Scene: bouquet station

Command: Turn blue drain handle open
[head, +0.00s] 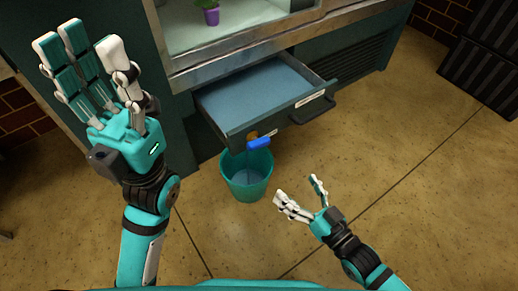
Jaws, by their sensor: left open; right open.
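The blue drain handle (259,143) sits on a small brass-coloured valve (252,134) at the front lower edge of a pulled-out drawer (262,88). A teal bucket (246,186) stands on the floor beneath the valve. My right gripper (298,190) is open and empty, below and to the right of the handle in the picture and apart from it. My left gripper (96,56) is open and empty, raised at the upper left, well away from the handle. Whether water runs from the valve is too small to tell.
The drawer has a dark pull (314,108) on its right front. Above it is a display cabinet holding a plant in a purple pot (211,15). A dark ribbed unit (485,60) stands at the upper right. The tiled floor (420,165) to the right is clear.

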